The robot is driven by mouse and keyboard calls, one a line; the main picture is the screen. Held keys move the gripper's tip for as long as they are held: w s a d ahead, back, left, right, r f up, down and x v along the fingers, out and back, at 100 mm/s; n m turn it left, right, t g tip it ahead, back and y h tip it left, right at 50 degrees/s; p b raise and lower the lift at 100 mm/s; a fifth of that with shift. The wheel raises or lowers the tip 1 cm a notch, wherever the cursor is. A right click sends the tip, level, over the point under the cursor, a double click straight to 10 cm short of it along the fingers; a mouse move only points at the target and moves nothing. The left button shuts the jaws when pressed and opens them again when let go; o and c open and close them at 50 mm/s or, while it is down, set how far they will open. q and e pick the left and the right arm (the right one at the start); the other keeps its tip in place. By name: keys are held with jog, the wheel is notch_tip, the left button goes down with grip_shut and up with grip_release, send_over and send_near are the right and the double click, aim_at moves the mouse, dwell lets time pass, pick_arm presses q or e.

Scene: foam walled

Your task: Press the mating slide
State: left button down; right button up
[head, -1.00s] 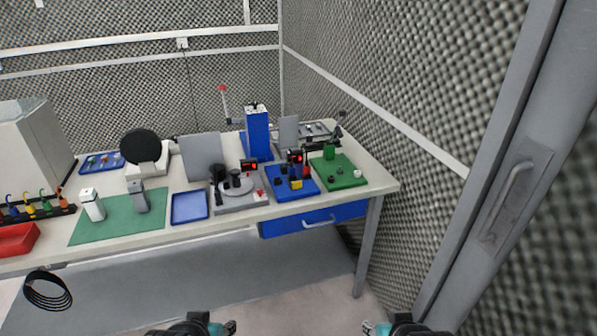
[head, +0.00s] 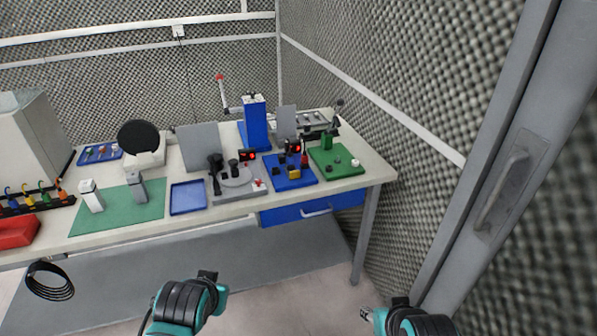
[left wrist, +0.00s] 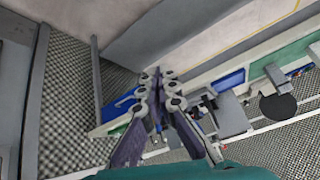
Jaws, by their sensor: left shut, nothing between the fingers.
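I cannot tell for sure which part is the mating slide; the small fixtures stand at the right end of the bench. They are a grey fixture with a round plate (head: 237,177), a blue-based fixture (head: 290,174) with black and yellow parts, and a green-based fixture (head: 336,164). My left gripper (head: 207,275) is in front of the bench, well short of the fixtures. In the left wrist view its fingers (left wrist: 163,76) meet at the tips, with nothing between them. My right gripper (head: 366,313) shows at the bottom edge, and its finger opening is unclear.
The bench (head: 225,211) has a blue drawer (head: 285,213) under its right end. A blue tray (head: 188,197) and green mat (head: 118,215) lie left of the fixtures. A blue press column (head: 255,122) stands behind. A foam wall and a door (head: 500,180) close the right side.

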pick_arm(q)
jog(key=w+d+r+m+t+y+p, duration=0.1)
jog(key=w+d+r+m+p, duration=0.2)
jog(key=w, duration=0.9)
jog(key=w+d+r+m+t+y+p, duration=0.15)
jog(key=w+d+m, duration=0.3)
jog(key=w, duration=0.75)
jog(key=w+d+f+m+t+p, duration=0.1)
jog(key=w+d+f+m+t, duration=0.1)
jog(key=w+d, duration=0.3)
jog(key=w+d+f+m+t+y+p, duration=0.1)
jog(key=w+d+f, duration=0.4)
jog(key=d, duration=0.5)
jog(key=shift+w+d+f+m+t+p, duration=0.2)
jog(key=shift+w+m+t+p, duration=0.35)
jog(key=shift+m, duration=0.6)
jog(key=shift+s+a, duration=0.1)
jog(key=b, duration=0.3)
send_near(296, 176)
jog(key=x, duration=0.5)
jog(key=shift+a+f, duration=0.1)
jog(key=shift+f, duration=0.1)
jog(key=shift+w+a+r, duration=0.1)
jog(key=shift+w+a, duration=0.05)
jog(key=shift+w, duration=0.55)
